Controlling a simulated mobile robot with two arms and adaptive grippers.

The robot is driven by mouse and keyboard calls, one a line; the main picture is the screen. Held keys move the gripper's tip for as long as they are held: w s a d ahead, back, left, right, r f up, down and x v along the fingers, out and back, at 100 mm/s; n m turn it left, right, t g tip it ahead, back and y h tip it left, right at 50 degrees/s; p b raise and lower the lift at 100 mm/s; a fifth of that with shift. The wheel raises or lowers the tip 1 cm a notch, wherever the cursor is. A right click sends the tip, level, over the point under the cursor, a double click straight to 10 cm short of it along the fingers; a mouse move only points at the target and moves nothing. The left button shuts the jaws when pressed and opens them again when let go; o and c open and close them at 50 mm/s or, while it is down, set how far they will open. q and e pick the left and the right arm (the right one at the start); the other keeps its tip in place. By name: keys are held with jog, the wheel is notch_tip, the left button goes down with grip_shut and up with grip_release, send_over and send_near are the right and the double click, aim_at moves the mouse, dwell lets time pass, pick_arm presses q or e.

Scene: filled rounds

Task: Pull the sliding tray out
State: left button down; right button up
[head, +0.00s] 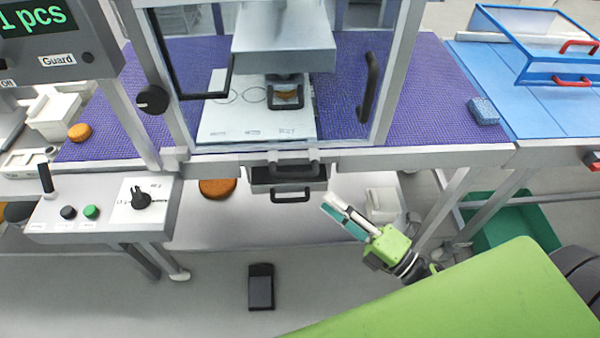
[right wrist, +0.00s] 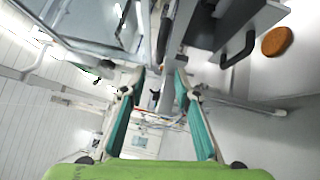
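A grey tray-like drawer (head: 262,187) with dark handles sits under the front edge of the purple work surface, below the guarded machine. Its lower handle (head: 291,197) faces me, and a second handle (head: 293,168) shows just above. I cannot tell how far the drawer is pulled out. In the right wrist view a dark handle (right wrist: 238,50) on a grey box shows at the upper right. My right gripper (head: 338,207) is right of the drawer and apart from it; in the wrist view its teal fingers (right wrist: 160,80) are spread and empty. My left gripper is out of view.
The machine's clear guard has a dark vertical handle (head: 369,88). A control box (head: 105,208) juts out at left. An orange round (head: 217,187) lies on the lower shelf; a white bin (head: 383,204) stands behind my right gripper. A table leg (head: 447,205) is right of it.

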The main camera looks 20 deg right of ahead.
aim_at(297, 174)
jog(key=p+x, duration=0.3)
jog(key=x, duration=0.8)
jog(key=shift+w+r, duration=0.1)
jog(key=shift+w, duration=0.05)
jog(key=shift+w+a, duration=0.15)
jog(key=shift+w, duration=0.2)
grip_shut()
